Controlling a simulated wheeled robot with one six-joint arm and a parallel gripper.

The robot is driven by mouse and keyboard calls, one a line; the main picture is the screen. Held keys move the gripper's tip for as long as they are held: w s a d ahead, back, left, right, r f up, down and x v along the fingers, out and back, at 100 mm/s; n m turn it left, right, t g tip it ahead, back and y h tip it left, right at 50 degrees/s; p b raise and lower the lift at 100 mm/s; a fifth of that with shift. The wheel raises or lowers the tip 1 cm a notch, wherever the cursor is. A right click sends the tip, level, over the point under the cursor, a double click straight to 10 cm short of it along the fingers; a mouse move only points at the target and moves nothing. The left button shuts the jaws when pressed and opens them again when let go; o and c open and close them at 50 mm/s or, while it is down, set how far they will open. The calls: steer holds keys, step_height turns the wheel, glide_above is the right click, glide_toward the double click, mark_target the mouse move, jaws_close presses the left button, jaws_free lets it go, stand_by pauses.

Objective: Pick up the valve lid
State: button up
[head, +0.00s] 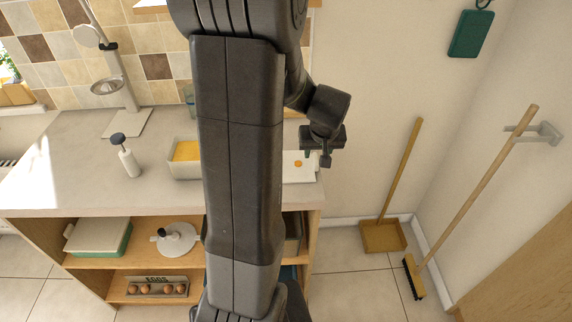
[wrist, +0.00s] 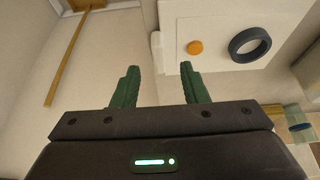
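The valve lid appears to be the flat white plate (head: 305,176) on the counter, at its right end. It carries a small orange disc. In the wrist view the white plate (wrist: 212,32) lies ahead and right of my fingers, with the orange disc (wrist: 195,47) and a dark raised ring (wrist: 250,45) on it. My gripper (head: 326,163) hangs near the counter's right end; in the wrist view its green fingers (wrist: 159,67) are apart with nothing between them. They appear clear of the plate. My arm hides part of the plate in the head view.
A round white lid with a dark knob (head: 175,240) is on the shelf below. A dustpan (head: 383,237) and broom (head: 470,190) stand right.

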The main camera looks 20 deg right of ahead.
mark_target(316, 158)
steer(key=shift+p+x, duration=0.35)
steer(key=shift+x, duration=1.8)
steer(key=shift+w+d+r, duration=0.1)
steer(key=shift+w, duration=0.1)
jaws_close()
